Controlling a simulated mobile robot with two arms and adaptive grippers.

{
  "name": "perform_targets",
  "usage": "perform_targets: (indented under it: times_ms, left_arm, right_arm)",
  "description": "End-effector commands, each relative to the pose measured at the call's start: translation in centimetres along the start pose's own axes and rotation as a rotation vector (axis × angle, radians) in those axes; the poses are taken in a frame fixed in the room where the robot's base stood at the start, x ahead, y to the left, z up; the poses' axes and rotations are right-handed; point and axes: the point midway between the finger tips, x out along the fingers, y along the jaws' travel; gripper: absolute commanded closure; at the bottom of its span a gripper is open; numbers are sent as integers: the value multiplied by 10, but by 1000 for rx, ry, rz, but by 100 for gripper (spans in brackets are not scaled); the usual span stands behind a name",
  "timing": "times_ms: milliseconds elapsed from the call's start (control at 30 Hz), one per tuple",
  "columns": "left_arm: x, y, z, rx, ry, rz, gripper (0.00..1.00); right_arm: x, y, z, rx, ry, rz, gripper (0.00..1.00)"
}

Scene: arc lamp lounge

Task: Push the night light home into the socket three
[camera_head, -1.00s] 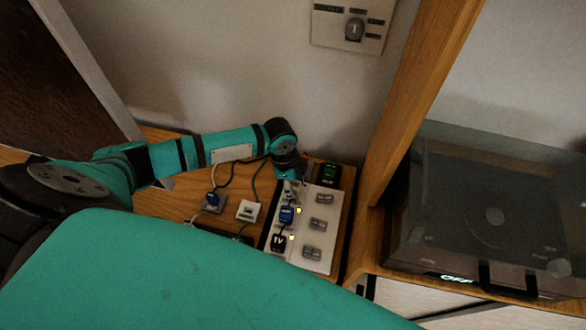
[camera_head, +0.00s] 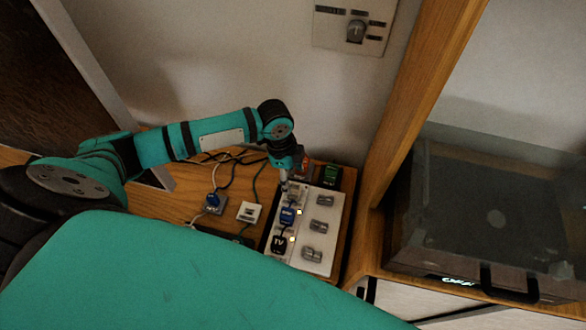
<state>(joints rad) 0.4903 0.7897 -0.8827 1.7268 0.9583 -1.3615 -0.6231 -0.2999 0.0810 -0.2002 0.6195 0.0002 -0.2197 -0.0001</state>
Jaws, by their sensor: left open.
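A white socket strip (camera_head: 306,226) lies on the wooden top, with plugs along its left side and grey switches along its right. A blue plug (camera_head: 287,215) sits in the middle place and a black plug marked TV (camera_head: 279,242) in the near one. A small pale grey piece (camera_head: 295,193) is at the far place; it may be the night light, but it is too small to tell, and its seating is unclear. My left gripper (camera_head: 284,184) is open and points down just beside that piece; contact cannot be told. My right gripper is not in view.
A grey block with a blue plug (camera_head: 213,202) and a white block (camera_head: 248,212) lie left of the strip among loose cables. A green-lit dark box (camera_head: 330,176) and a reddish item (camera_head: 303,166) stand behind. A wooden post (camera_head: 415,120) rises at right.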

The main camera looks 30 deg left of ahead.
Motion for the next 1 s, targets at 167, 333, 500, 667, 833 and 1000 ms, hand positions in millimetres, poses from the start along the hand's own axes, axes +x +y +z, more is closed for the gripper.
perform_targets:
  times_ms: [167, 333, 500, 667, 833, 1000]
  left_arm:
    - [-36, -1, 0, 1, 0, -3, 39]
    - [-55, 0, 0, 0, 0, 0, 39]
    - [-60, 0, 0, 0, 0, 1, 39]
    - [-60, 0, 0, 0, 0, 1, 39]
    - [-60, 0, 0, 0, 0, 1, 39]
    - [-60, 0, 0, 0, 0, 1, 39]
  right_arm:
    - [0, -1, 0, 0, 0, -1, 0]
    - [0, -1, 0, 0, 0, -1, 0]
    - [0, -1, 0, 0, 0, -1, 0]
    - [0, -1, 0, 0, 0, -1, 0]
    - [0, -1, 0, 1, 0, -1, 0]
    - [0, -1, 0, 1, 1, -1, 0]
